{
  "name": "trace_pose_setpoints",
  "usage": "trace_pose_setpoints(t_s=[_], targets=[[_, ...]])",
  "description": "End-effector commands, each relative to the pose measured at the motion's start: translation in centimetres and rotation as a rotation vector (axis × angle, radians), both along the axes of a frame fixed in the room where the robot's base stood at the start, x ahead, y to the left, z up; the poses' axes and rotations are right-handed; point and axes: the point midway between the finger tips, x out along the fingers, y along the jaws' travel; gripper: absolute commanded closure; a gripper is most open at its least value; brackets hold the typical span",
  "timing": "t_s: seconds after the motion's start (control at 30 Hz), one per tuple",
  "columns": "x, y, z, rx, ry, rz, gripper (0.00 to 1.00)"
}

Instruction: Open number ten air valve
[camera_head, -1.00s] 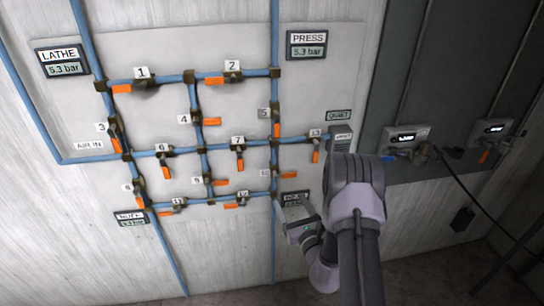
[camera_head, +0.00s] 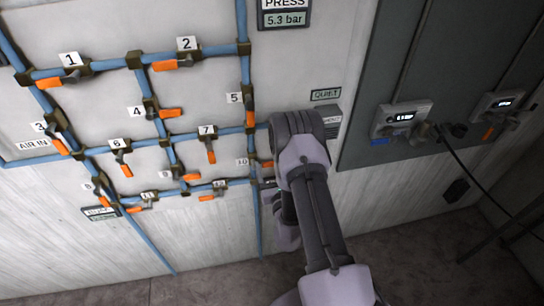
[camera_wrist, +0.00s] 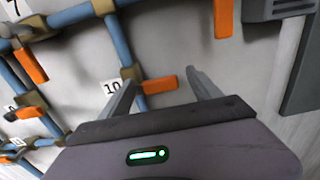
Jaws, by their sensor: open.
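The number ten valve has an orange lever (camera_wrist: 159,85) in the wrist view, pointing right, across its vertical blue pipe (camera_wrist: 119,42). Its label "10" (camera_wrist: 112,86) is just left of the pipe. The lever also shows in the head view (camera_head: 267,164), beside the label "10" (camera_head: 242,162). My gripper (camera_wrist: 161,78) is open, with one finger on each side of the lever in the picture. I cannot tell whether either finger touches the lever. In the head view my arm mostly hides the gripper.
Several other numbered valves with orange levers sit on the blue pipe grid, including 7 (camera_head: 210,155) and 5 (camera_head: 250,119). Another orange lever (camera_wrist: 223,18) hangs above right in the wrist view. A grey vented box (camera_wrist: 277,9) is at the upper right.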

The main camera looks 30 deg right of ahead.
Motion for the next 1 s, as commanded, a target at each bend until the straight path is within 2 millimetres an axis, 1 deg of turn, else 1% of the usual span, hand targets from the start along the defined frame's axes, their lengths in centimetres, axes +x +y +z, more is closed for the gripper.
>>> trace_pose_setpoints(t_s=[0.27, 0.3, 0.37, 0.4, 0.57, 0.6, 0.67, 0.87, 1.0], targets=[[-0.01, 0.08, 0.00, 0.000, 0.000, -0.001, 0.27], [-0.01, 0.08, 0.00, 0.000, 0.000, -0.001, 0.31], [-0.01, 0.08, 0.00, 0.000, 0.000, -0.001, 0.43], [0.00, 0.07, 0.01, 0.000, 0.000, 0.000, 0.51], [0.00, 0.07, 0.01, 0.000, 0.000, 0.000, 0.82], [0.00, 0.07, 0.01, 0.000, 0.000, 0.000, 0.90], [0.00, 0.07, 0.01, 0.000, 0.000, 0.000, 1.00], [0.02, 0.03, 0.01, 0.002, -0.002, 0.000, 1.00], [0.00, -0.50, -0.14, 0.022, -0.007, -0.001, 1.00]])
